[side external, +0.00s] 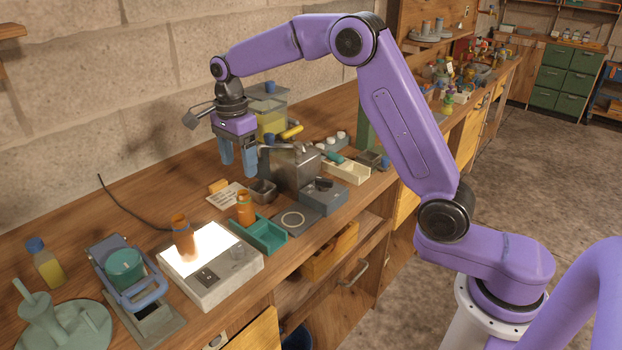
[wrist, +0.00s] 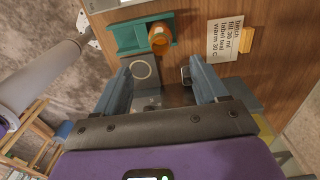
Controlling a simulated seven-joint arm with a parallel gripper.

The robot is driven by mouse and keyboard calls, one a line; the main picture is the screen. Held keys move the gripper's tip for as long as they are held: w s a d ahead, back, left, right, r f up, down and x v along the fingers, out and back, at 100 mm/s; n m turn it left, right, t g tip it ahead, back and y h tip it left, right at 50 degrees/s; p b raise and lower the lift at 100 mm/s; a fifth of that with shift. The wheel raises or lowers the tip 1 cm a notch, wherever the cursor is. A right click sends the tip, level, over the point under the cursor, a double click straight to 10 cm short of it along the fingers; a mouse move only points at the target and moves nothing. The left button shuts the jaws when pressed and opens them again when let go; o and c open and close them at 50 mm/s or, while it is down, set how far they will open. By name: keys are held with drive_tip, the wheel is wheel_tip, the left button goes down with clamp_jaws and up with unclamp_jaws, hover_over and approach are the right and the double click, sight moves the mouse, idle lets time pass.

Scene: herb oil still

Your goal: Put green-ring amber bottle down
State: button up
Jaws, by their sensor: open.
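One amber bottle (side external: 245,208) stands upright in the teal tray (side external: 270,238), with a narrow bluish-green band near its top. In the wrist view this bottle (wrist: 160,40) shows from above in the teal tray (wrist: 125,37). A second amber bottle (side external: 182,240) stands upright on the lit white plate (side external: 225,285), also with a thin band near its neck. The bands are too small to tell surely which is green. My gripper (side external: 238,168) is open and empty, raised above the bench behind the tray. Its blue fingers also show apart in the wrist view (wrist: 160,85).
A metal box (side external: 291,168) and a grey pad with a pale ring (side external: 295,220) are near the tray. A written card (side external: 228,196) lies behind it. A teal cup in a blue frame (side external: 125,268) and a yellow bottle (side external: 45,264) stand at left.

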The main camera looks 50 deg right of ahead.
drive_tip(key=s+a+r+n, duration=0.2)
drive_tip(key=s+a+n, duration=0.1)
drive_tip(key=s+n, duration=1.35)
drive_tip(key=s+d+f+n, duration=0.1)
drive_tip(key=s+d+n, duration=0.3)
drive_tip(key=s+n, duration=0.3)
drive_tip(key=s+d+f+n, duration=0.2)
drive_tip(key=s+d+n, duration=0.2)
drive_tip(key=s, duration=1.1)
drive_tip(key=n, duration=0.3)
drive_tip(key=shift+s+f, duration=0.25)
drive_tip(key=shift+s, duration=0.1)
